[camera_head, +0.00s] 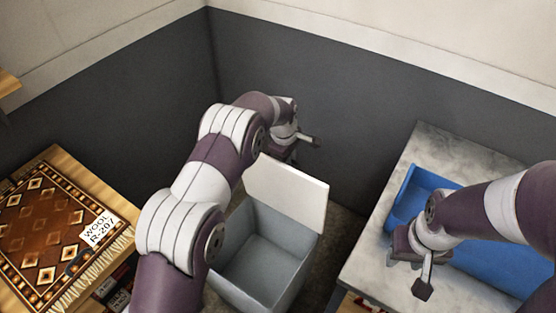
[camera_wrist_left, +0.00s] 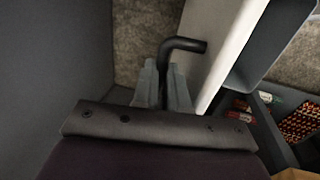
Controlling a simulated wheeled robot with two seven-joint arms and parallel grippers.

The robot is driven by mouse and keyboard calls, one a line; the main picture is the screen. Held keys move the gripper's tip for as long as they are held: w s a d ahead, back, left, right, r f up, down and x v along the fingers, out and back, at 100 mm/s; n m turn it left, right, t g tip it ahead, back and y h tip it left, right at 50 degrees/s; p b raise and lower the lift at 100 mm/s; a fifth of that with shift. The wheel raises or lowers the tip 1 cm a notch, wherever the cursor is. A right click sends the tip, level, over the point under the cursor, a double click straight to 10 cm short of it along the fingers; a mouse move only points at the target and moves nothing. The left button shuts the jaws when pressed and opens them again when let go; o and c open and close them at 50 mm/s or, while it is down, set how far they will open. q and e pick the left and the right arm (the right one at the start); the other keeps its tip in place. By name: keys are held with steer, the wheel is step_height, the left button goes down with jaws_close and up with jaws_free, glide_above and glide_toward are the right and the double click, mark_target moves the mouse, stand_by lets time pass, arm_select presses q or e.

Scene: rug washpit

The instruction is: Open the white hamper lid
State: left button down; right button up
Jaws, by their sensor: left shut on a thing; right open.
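The white hamper (camera_head: 262,262) stands on the floor between the two tables, its mouth open and its grey inside showing empty. Its white lid (camera_head: 287,193) stands about upright at the hamper's far edge. In the left wrist view, the lid (camera_wrist_left: 207,50) runs along the right of a bent black handle (camera_wrist_left: 183,46). My left gripper (camera_wrist_left: 166,88) is shut on this handle. In the head view, my left gripper (camera_head: 284,152) is beyond the lid and partly hidden by it. My right gripper (camera_head: 410,266) is open and empty above the right table.
A grey-topped table (camera_head: 378,262) with a blue tray (camera_head: 407,196) is at the right. A wooden table (camera_head: 38,162) with a patterned rug (camera_head: 50,245) and a label (camera_head: 100,230) is at the left. Dark walls (camera_head: 320,95) meet in a corner close behind the hamper.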

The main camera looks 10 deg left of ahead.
arm_select(q)
steer(key=shift+w+d+f, duration=0.2)
steer(key=shift+w+f, duration=0.2)
steer(key=shift+f, duration=0.15)
arm_select(e)
steer(key=shift+w+a, duration=0.15)
steer(key=shift+w, duration=0.15)
arm_select(q)
steer(key=c, duration=1.2)
jaws_free()
steer(key=shift+o, duration=0.2)
steer(key=v, duration=1.2)
steer(key=shift+w+r, duration=0.35)
arm_select(e)
steer(key=shift+w+f, duration=0.15)
arm_select(q)
steer(key=shift+a, duration=0.1)
